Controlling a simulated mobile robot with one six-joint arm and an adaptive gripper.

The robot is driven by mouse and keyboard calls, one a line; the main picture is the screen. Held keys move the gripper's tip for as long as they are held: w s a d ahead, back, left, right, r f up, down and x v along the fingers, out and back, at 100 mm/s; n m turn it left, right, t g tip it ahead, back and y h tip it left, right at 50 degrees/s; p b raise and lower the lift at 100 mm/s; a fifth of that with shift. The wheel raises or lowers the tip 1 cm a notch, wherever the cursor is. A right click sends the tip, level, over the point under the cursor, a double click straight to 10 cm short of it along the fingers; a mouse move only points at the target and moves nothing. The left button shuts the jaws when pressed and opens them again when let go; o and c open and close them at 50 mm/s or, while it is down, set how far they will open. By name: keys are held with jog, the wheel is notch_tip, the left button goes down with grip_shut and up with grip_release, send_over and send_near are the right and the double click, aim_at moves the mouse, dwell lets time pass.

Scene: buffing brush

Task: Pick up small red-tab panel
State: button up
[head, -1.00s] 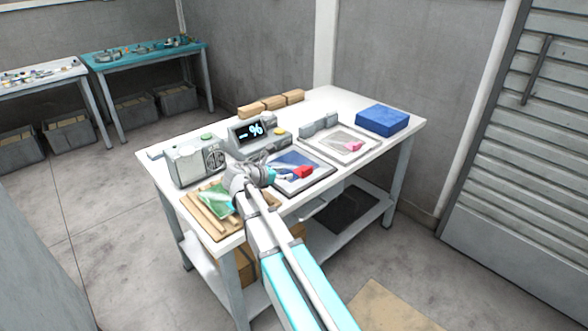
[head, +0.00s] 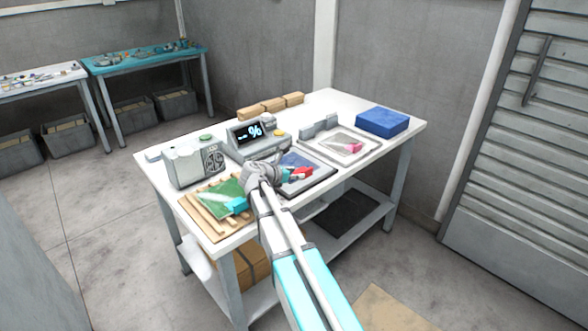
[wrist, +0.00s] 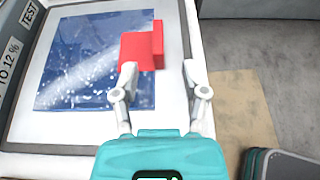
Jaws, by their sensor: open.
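The small red-tab panel (head: 294,160) is a dark blue, speckled sheet lying in a white-lined tray. Its upright red tab (head: 302,173) stands at the right edge. In the wrist view the blue sheet (wrist: 85,55) and red tab (wrist: 140,48) are close. My gripper (wrist: 160,68) is open and empty. Its left finger overlaps the tab's lower edge in the picture; its right finger is to the right of the tab, over the tray's rim. I cannot tell whether the left finger touches the tab. In the head view my wrist hides part of the tray.
A green panel (head: 229,191) with a teal tab lies on a slatted wooden rack at left. A meter (head: 257,140) stands behind. A pink-tab panel (head: 345,142) lies in a tray to the right, near a blue block (head: 382,122). The table's front edge is close.

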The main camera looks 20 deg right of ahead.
aim_at(302, 172)
jog(key=b+x, duration=0.1)
jog(key=x, duration=0.2)
jog(key=shift+w+f, duration=0.2)
jog(key=shift+w+d+f+b, duration=0.2)
jog(key=shift+d+b, duration=0.15)
jog(key=shift+d, duration=0.25)
grip_shut()
